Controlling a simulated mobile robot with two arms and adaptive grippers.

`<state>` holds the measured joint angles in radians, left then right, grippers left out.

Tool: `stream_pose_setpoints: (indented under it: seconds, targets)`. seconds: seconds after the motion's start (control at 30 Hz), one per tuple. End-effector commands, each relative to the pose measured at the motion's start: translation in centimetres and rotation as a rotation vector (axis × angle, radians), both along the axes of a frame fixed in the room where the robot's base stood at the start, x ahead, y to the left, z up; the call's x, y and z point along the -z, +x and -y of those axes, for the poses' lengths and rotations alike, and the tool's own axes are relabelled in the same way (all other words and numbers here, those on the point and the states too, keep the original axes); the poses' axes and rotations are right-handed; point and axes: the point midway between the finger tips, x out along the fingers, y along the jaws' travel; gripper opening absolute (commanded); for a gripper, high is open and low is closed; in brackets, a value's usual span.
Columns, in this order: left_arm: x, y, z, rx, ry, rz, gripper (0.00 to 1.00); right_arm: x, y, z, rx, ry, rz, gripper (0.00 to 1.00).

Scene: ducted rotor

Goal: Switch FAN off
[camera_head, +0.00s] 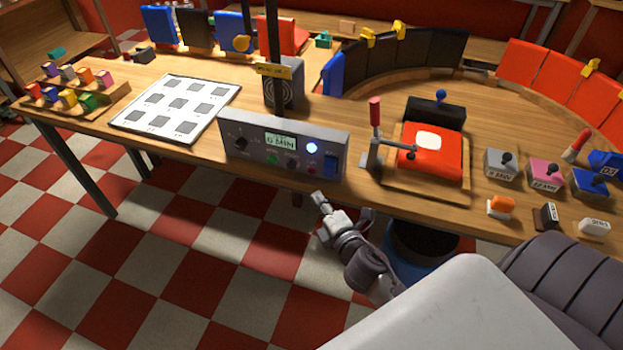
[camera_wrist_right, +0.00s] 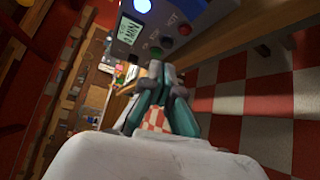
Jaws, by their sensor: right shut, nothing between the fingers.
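A grey control panel (camera_head: 260,137) stands at the table's front edge, with a display reading 6 MIN, a dark knob, small buttons and a lit blue lamp (camera_head: 312,148). A blue rocker switch (camera_head: 330,165) sits at its right end; its label is too small to read, and its position is unclear. Behind the panel is a round black grille (camera_head: 281,93), apparently the fan. My right gripper (camera_head: 318,197) is shut and empty, in front of and below the panel's right part, apart from it. The right wrist view shows its fingers (camera_wrist_right: 160,70) below the panel (camera_wrist_right: 165,25). My left gripper is not in view.
A dark vertical post (camera_head: 274,60) rises behind the panel. A red-handled lever (camera_head: 375,125) and a red press-like device (camera_head: 430,145) stand to the right. A white grid board (camera_head: 180,82) lies to the left. The checkered floor in front is open.

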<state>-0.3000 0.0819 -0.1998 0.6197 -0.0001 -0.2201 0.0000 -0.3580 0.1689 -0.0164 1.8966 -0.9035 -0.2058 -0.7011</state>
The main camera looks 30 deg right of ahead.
Motion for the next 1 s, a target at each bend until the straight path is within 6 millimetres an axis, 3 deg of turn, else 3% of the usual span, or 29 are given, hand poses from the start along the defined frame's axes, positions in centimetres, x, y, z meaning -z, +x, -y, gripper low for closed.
stream_pose_setpoints:
  seconds: [0.1, 0.27, 0.67, 1.0]
  targets:
    - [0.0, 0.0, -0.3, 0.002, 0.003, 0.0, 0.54, -1.8, 0.1, 0.1, -0.004, -0.045, 0.033, 0.0]
    - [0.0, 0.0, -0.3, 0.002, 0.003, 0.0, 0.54, -2.5, 0.2, 0.1, -0.006, -0.064, 0.046, 0.0]
    - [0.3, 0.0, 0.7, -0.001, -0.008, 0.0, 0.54, -2.1, 0.5, 0.5, -0.006, -0.062, 0.045, 0.0]
    - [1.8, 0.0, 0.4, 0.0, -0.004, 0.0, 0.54, -0.1, 3.2, 3.5, -0.007, -0.063, 0.046, 0.0]
